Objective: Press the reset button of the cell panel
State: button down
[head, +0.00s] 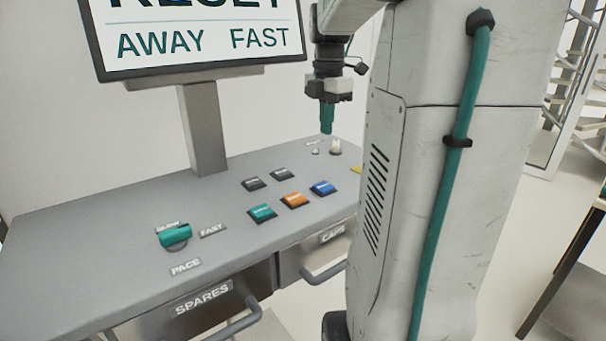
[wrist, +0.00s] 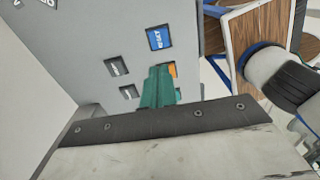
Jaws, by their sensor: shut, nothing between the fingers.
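The cell panel (head: 120,215) is a grey sloped desk in the head view. It carries a teal button (head: 262,212), an orange button (head: 295,200), a blue button (head: 322,188) and two dark buttons (head: 254,183) (head: 282,174). A yellow piece (head: 356,169) is mostly hidden behind my arm. Button labels are too small to read surely. My gripper (head: 327,130) is shut and empty, teal fingers pointing down, apart from the buttons in the picture. In the wrist view the fingers (wrist: 158,90) partly cover the orange button (wrist: 173,70); the blue button (wrist: 159,38) is clear above.
A screen (head: 200,70) on a post reads RESET, partly cut off, AWAY and FAST. A teal pace knob (head: 174,235) sits at the front left. A small white item (head: 335,147) stands at the panel's back. Drawers with handles (head: 235,325) project in front.

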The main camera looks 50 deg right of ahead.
aim_at(325, 187)
jog(key=shift+d, duration=0.1)
notch_tip(325, 187, down, 14)
jog(key=shift+f, duration=0.1)
dwell(0.6)
jog(key=shift+s+a+f, duration=0.1)
jog(key=shift+s+f, duration=0.05)
jog(key=shift+f, duration=0.4)
jog(key=shift+s+a+f, duration=0.1)
jog(key=shift+f, duration=0.4)
jog(key=shift+w+r, duration=0.1)
jog(key=shift+r, duration=0.4)
notch_tip(325, 187, up, 14)
jog(key=shift+w+d, duration=0.15)
jog(key=shift+d, duration=0.05)
jog(key=shift+r, duration=0.1)
